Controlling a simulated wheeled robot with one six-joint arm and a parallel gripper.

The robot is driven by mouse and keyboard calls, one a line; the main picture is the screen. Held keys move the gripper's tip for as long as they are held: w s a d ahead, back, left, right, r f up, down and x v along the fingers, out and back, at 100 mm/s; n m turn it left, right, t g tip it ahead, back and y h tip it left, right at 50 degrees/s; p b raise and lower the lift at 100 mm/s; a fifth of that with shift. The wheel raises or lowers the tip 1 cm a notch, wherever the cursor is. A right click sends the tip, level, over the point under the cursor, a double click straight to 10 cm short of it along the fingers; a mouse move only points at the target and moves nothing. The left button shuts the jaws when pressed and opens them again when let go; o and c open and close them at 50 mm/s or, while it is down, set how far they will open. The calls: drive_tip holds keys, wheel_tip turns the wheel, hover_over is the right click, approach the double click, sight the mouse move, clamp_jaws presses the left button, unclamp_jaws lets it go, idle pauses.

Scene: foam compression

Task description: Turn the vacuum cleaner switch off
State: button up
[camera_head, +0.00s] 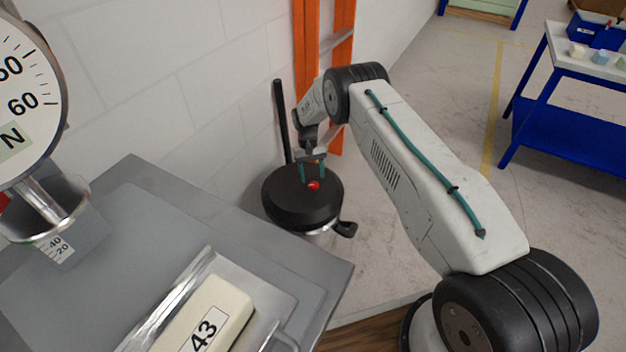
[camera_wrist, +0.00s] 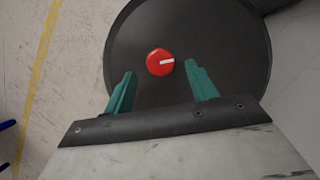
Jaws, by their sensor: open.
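The vacuum cleaner (camera_head: 300,203) is a round canister with a black lid, standing on the floor by the white wall. Its red round switch (camera_head: 314,186) sits on top of the lid. In the wrist view the red switch (camera_wrist: 160,62) has a white mark pointing right. My gripper (camera_head: 312,172) is over the lid, with its green fingers apart. In the wrist view my gripper (camera_wrist: 157,72) is open and empty. The switch lies between the lines of the two fingers, near the tips and slightly beyond them. I cannot tell how high the tips are above the lid.
An orange ladder (camera_head: 306,60) leans at the wall behind the vacuum, and a black tube (camera_head: 281,115) stands beside it. A grey table (camera_head: 150,190) with a dial gauge (camera_head: 25,95) and a block marked 43 (camera_head: 205,325) is at left. A blue cart (camera_head: 565,110) stands right.

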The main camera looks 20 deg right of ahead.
drive_tip(key=v, duration=0.5)
drive_tip(key=shift+s+f, duration=0.1)
